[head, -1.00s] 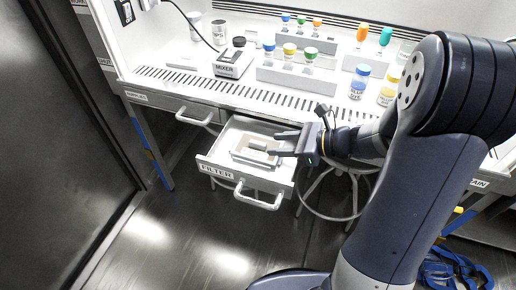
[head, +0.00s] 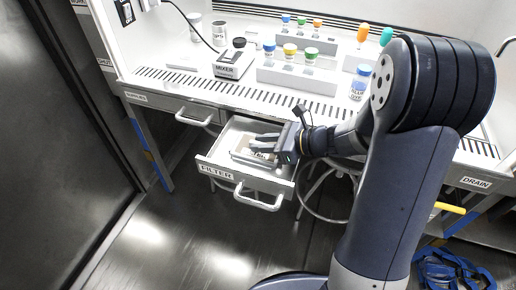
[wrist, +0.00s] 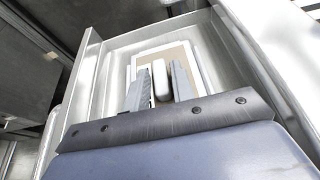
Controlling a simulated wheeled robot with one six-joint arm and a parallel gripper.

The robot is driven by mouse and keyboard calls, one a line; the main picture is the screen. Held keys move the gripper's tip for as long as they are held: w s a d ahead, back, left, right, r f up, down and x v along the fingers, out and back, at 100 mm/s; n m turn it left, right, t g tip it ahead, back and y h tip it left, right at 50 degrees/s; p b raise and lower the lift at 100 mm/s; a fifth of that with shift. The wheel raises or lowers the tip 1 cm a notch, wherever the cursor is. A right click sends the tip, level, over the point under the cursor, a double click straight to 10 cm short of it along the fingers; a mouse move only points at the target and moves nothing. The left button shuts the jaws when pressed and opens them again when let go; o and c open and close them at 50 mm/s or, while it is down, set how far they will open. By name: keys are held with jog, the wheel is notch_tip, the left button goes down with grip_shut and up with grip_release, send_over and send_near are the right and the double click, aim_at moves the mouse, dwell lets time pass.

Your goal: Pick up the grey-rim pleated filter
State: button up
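The filter (wrist: 200,62) lies flat in the open drawer, a rectangular piece with a pale grey-white rim, a tan inner face and a raised white grip bar (wrist: 162,84) in its middle. In the head view the filter (head: 238,157) is partly covered by my fingers. My gripper (wrist: 162,66) is open, with one finger on each side of the grip bar; it also shows in the head view (head: 252,144), low over the drawer. I cannot tell whether the fingers touch the bar. The pleats are not clearly visible.
The drawer (head: 206,166), labelled FILTER, has raised walls around the filter and a front handle (head: 258,198). The bench (head: 170,88) above it holds a mixer (head: 230,64), capped vials in racks and jars. A stool stands behind my gripper.

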grip_shut()
